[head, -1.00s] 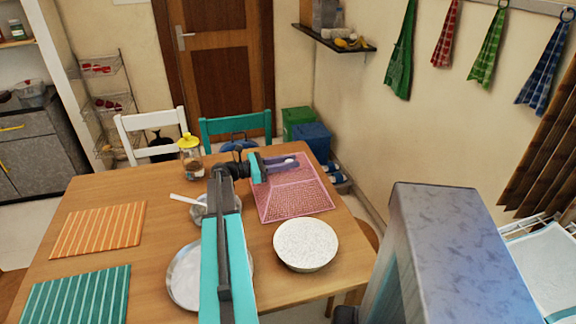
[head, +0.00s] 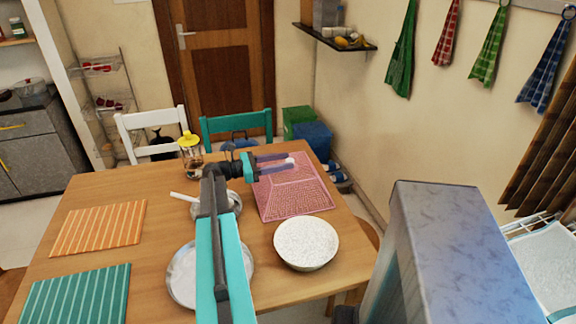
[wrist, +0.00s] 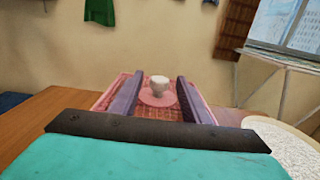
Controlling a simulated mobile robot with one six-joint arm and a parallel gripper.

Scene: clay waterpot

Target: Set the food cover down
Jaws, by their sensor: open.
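The food cover (head: 298,196) is a pink mesh cover with sloping sides and a small white knob (head: 290,160) on top. It appears to rest on the right back part of the wooden table (head: 150,255). My gripper (head: 291,163) is open at the top of the cover, its two purple fingers spread apart. In the wrist view the white knob (wrist: 159,83) stands on a pink disc between the fingers, with a gap on each side. What lies under the cover cannot be made out.
A speckled white bowl (head: 306,244) stands in front of the cover. A metal plate (head: 183,275) and a small pot (head: 233,203) lie partly behind my arm. A yellow-lidded jar (head: 190,155) is at the back. Orange (head: 98,228) and green (head: 78,297) striped mats lie left.

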